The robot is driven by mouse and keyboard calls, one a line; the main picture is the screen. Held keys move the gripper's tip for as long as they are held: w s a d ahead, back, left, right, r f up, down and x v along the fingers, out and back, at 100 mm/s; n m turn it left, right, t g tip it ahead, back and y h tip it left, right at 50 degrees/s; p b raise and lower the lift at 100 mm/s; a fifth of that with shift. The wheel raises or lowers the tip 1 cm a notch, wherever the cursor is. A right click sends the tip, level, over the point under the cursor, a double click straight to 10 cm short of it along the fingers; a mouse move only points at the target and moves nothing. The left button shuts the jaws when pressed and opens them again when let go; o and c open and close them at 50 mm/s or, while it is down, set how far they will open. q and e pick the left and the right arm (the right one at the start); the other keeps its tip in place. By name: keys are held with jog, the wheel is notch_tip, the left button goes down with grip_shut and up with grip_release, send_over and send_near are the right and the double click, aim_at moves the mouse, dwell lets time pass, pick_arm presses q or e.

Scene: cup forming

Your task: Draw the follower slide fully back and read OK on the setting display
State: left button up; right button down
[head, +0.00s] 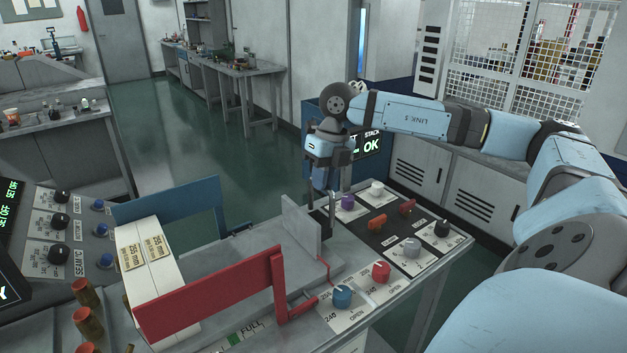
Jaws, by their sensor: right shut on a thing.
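The follower slide (299,226) looks like an upright grey plate on the grey bed, at the end nearest the knob panel. My right gripper (330,222) points down at the plate's right edge and is shut on part of the slide. The fingers hide the exact grip point. The setting display (371,145) stands behind my right wrist. It shows green "OK" with a dash before it and the word "STACK" above; its left part is hidden by my wrist. My left gripper is not in view.
A cream stack (151,258) with "mm" labels lies between a blue rail (170,204) and a red rail (215,292), left of the slide with a bare bed gap. A panel (455,240) with several coloured knobs lies right of the gripper. A green "FULL" mark (246,331) shows in front.

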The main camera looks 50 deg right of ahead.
jog(key=shift+d+r, duration=0.1)
jog(key=shift+d, duration=0.05)
jog(key=c, duration=1.5)
grip_release()
jog(key=o, duration=0.3)
jog(key=shift+d, duration=0.1)
jog(key=shift+o, duration=0.4)
jog(key=shift+d, duration=0.1)
notch_tip(320, 180, up, 13)
jog(key=d+p, duration=0.1)
jog(key=d, duration=0.1)
jog(key=shift+s+d+r, duration=0.2)
jog(key=shift+s+d, duration=0.1)
jog(key=shift+s, duration=0.1)
